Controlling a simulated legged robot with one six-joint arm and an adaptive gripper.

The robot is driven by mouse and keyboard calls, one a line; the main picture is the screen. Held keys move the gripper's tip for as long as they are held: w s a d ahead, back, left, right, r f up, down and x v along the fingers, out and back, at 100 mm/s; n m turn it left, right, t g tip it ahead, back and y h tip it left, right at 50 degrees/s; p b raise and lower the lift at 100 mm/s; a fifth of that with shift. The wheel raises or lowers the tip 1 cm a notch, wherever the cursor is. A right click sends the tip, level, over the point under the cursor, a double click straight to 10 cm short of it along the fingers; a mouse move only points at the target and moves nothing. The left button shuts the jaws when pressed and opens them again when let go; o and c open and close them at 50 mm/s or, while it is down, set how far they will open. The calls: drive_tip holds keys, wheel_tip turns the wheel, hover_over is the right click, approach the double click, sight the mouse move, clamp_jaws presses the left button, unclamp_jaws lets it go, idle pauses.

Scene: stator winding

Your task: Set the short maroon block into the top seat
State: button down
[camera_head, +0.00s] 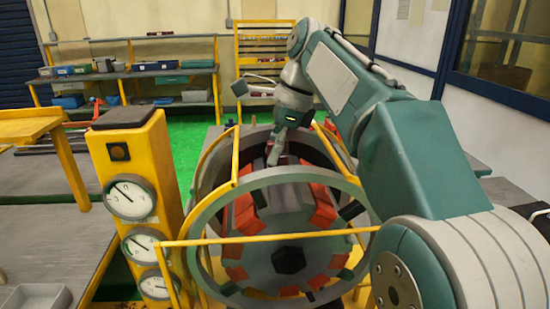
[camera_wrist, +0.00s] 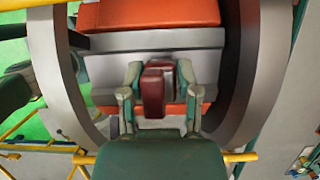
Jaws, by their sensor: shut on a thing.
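In the wrist view my gripper (camera_wrist: 160,95) is shut on a short maroon block (camera_wrist: 153,93). A finger is on each side of the block, over a light grey area of the stator between orange-red pads. In the head view my gripper (camera_head: 274,155) points down at the top of the round grey stator (camera_head: 212,221), inside its ring. The block is hard to make out there. A grey seat surface (camera_wrist: 150,39) shows beyond the block in the wrist view. I cannot tell whether the block touches the surface under it.
A yellow post with several dials (camera_head: 132,196) stands left of the stator. A yellow rail (camera_head: 270,239) crosses in front of it. Shelves with bins (camera_head: 140,72) stand at the back left. A grey tray (camera_head: 37,297) lies at the lower left.

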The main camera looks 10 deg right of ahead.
drive_tip(key=shift+f, duration=0.1)
drive_tip(key=shift+d+f, duration=0.1)
drive_tip(key=shift+f, duration=1.15)
drive_tip(key=shift+f, duration=0.2)
drive_tip(key=shift+c, duration=1.3)
unclamp_jaws()
drive_tip(key=shift+f, duration=0.1)
drive_tip(key=shift+v, duration=3.7)
